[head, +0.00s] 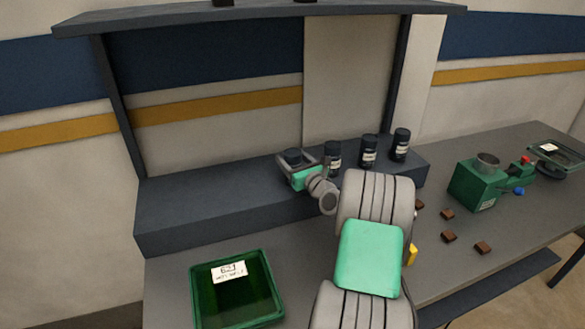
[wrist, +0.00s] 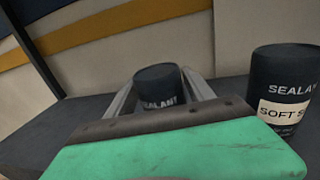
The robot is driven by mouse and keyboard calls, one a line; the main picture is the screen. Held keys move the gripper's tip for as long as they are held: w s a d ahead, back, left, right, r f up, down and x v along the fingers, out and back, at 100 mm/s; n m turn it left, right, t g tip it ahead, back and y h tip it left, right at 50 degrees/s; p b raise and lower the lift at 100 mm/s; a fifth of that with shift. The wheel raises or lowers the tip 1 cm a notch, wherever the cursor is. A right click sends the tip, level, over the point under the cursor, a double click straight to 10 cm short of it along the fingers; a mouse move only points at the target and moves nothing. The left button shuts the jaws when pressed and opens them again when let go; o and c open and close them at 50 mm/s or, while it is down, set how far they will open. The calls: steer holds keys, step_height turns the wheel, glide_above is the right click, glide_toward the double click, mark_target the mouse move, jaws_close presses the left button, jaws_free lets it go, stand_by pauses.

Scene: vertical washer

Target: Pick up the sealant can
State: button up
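A dark sealant can (head: 293,157) stands at the left end of a row of similar cans on the raised grey ledge. In the wrist view the can (wrist: 160,90) is upright between my fingers, its lower part hidden behind the green gripper body. My gripper (head: 302,160) is low over the ledge, with one finger on each side of the can. The fingers look spread, with a small gap showing; contact with the can is not clear. A second sealant can (wrist: 284,95) with a pale label stands just right of my gripper in the wrist view.
More dark cans (head: 369,151) stand to the right on the ledge (head: 220,204). A green tray (head: 278,300) with a label lies on the lower table at front left. Small brown blocks (head: 448,236) and a green machine (head: 478,187) are to the right. A shelf (head: 260,13) spans overhead.

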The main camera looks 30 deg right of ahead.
jaws_close()
stand_by(0.4)
steer(key=shift+r, duration=0.2)
